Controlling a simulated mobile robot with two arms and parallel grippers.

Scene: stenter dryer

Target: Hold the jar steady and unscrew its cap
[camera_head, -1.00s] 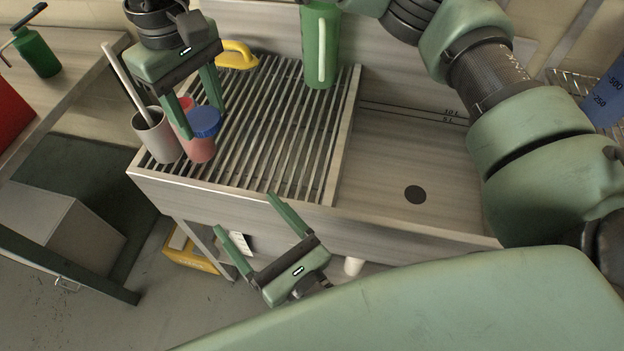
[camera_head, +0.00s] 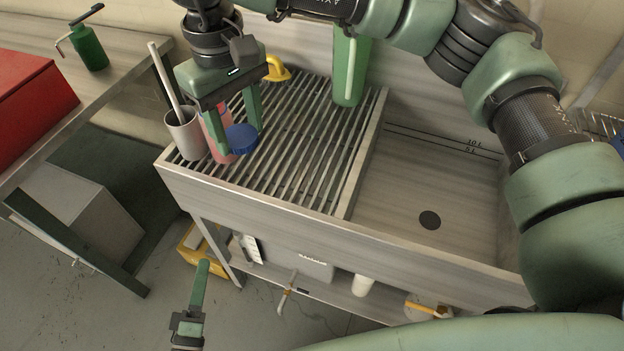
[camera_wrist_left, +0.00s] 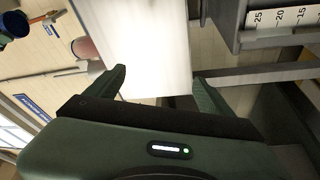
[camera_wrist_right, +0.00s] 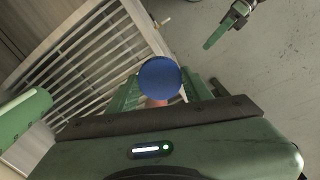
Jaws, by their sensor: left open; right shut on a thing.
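The pink jar (camera_head: 229,158) with its blue cap (camera_head: 241,139) is at the front left of the slatted drainboard (camera_head: 300,170). My right gripper (camera_head: 243,141) reaches down around it, one finger on each side, shut on the jar. In the right wrist view the round cap (camera_wrist_right: 160,79) faces the camera between the fingers, with a bit of pink below it; the cap hides most of the jar. My left gripper (camera_wrist_left: 160,84) is open and empty; in the head view it is low, in front of the sink unit, apart from the jar.
A grey cup (camera_head: 184,137) with a stick stands left of the jar, close to my right gripper. A green bottle (camera_head: 349,70) and a yellow handled thing (camera_head: 277,69) stand behind. The sink basin (camera_head: 440,185) at right looks empty.

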